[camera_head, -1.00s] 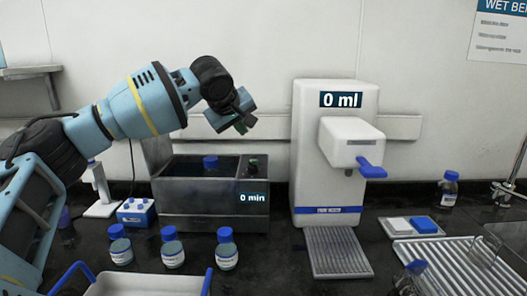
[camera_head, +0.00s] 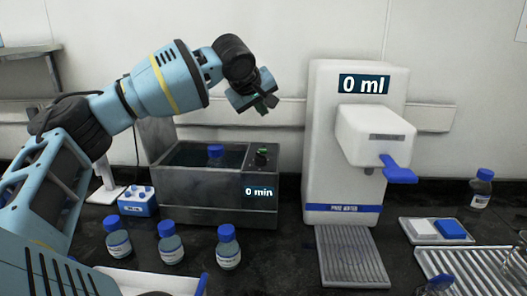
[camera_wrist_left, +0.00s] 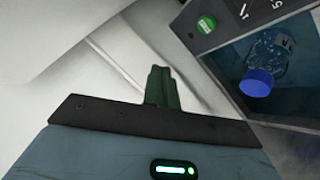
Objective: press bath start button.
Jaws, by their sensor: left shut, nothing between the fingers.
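The bath (camera_head: 210,212) is a grey metal tank on the dark bench, with a display (camera_head: 260,191) that reads "0 min". A blue-capped bottle (camera_head: 215,155) stands inside it; it also shows in the left wrist view (camera_wrist_left: 258,82). The green start button (camera_head: 261,152) is on the bath's right top panel; it shows clearly in the left wrist view (camera_wrist_left: 206,25). My left gripper (camera_head: 264,105) is shut and empty, in the air above the button and apart from it. Its closed dark green fingers (camera_wrist_left: 161,85) show in the wrist view. My right gripper is out of view.
A white dispenser (camera_head: 330,150) reading "0 ml" stands right of the bath. Several blue-capped bottles (camera_head: 170,247) stand in front of the bath. The air above the bath's right side is free apart from my arm.

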